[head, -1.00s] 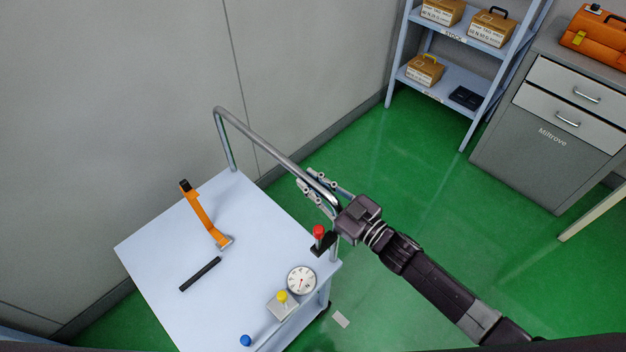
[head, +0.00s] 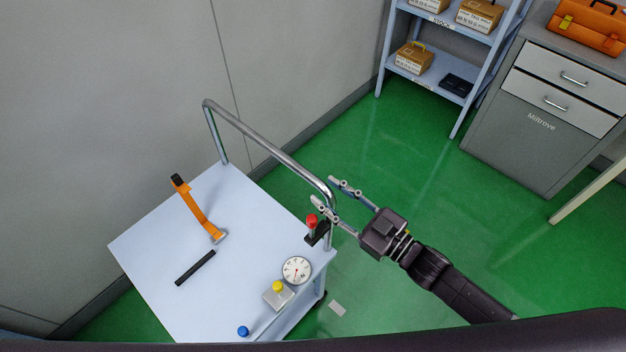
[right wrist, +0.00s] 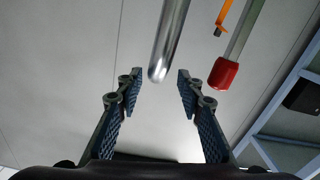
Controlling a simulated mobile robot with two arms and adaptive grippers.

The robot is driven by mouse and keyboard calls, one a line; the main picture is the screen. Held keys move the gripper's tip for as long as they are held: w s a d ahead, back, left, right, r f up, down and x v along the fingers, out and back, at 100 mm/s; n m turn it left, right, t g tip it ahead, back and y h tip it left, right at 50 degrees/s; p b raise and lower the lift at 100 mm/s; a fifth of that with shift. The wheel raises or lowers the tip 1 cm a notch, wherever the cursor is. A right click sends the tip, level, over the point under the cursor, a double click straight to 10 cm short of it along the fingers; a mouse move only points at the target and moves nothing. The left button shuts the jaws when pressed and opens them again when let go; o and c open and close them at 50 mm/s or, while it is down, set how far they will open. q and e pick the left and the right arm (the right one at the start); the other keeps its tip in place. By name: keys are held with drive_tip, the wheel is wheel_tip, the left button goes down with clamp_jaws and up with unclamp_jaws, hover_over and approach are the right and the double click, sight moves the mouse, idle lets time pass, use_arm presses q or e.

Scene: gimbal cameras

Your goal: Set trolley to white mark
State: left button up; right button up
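The trolley (head: 150,245) has a pale blue-white top and a bent metal handle rail (head: 265,143) along its far right edge. It stands near the grey wall. A small white mark (head: 337,308) lies on the green floor, just right of the trolley's lower right side. My right gripper (head: 324,191) is open and empty at the right end of the rail, with its fingers spread. In the right wrist view, the rail (right wrist: 170,40) shows between and just beyond the open fingertips (right wrist: 157,82). My left gripper is not in view.
On the trolley are an orange tool (head: 197,210), a black bar (head: 195,268), a dial gauge (head: 296,270), and red (head: 311,221), yellow (head: 277,287) and blue (head: 243,331) knobs. A shelf (head: 430,75) and drawer cabinet (head: 530,130) stand at the back right. Green floor between is clear.

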drive_tip(key=shift+v, duration=1.6)
